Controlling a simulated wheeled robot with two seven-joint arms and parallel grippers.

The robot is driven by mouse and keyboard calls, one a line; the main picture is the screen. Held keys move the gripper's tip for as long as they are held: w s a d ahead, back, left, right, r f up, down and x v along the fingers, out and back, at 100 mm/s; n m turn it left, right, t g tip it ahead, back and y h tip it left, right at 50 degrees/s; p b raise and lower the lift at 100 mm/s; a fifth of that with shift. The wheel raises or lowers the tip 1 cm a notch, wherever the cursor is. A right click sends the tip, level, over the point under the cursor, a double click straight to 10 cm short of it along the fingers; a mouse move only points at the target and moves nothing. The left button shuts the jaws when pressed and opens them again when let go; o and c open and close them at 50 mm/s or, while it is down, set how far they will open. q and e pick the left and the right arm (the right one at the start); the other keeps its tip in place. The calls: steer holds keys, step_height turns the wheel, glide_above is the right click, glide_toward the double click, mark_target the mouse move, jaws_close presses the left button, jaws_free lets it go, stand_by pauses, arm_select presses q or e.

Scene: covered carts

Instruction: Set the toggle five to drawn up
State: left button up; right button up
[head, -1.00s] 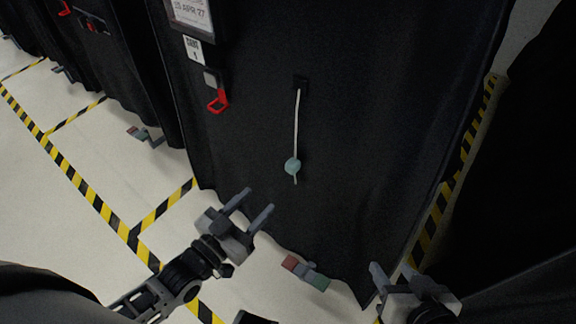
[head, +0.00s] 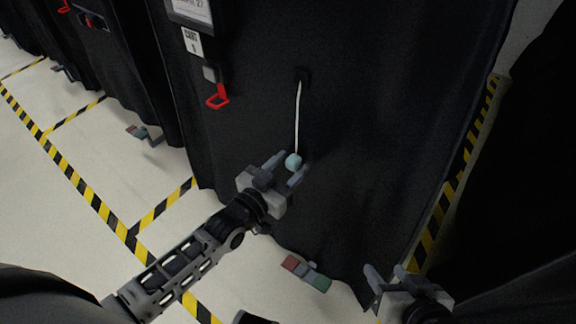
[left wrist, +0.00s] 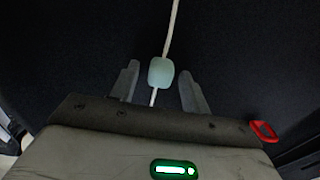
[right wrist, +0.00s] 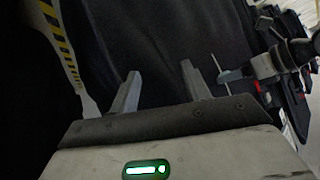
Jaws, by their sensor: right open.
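The toggle (head: 294,161) is a pale teal bead on a white cord (head: 298,110) that hangs from a small black mount (head: 302,76) on the black cart cover. My left gripper (head: 284,169) is open at the bead. In the left wrist view the bead (left wrist: 161,72) lies between the two open fingers (left wrist: 158,88), with a gap on each side, and the cord runs on below it. My right gripper (head: 387,276) is open and empty, low at the right, apart from the cover. No number shows on the toggle.
A red hook-shaped handle (head: 217,99) hangs on the cover left of the cord, below a white label (head: 192,42). A red, grey and green pedal (head: 306,272) is on the floor at the cover's hem. Yellow-black tape (head: 95,195) marks the open floor at left.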

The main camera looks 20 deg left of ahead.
mark_target(300, 118)
arm_select(q)
jaws_close()
step_height(300, 118, up, 10)
steer(key=p, duration=1)
steer(key=shift+r+p, duration=0.15)
steer(key=shift+p, duration=0.2)
steer(key=shift+r+p, duration=0.5)
arm_select(e)
steer(key=s+d+r+t, duration=0.1)
steer(key=d+r+t, duration=0.1)
steer(key=r, duration=1.2)
steer(key=shift+d+m+h, duration=0.4)
steer(key=shift+d, duration=0.15)
steer(key=shift+s, duration=0.1)
arm_select(q)
steer(key=shift+o, duration=0.6)
jaws_free()
steer(key=shift+s, duration=0.1)
steer(key=v, duration=1.5)
steer(key=shift+s+p, duration=0.35)
steer(key=shift+p, duration=0.05)
arm_select(e)
steer(key=shift+r, duration=0.2)
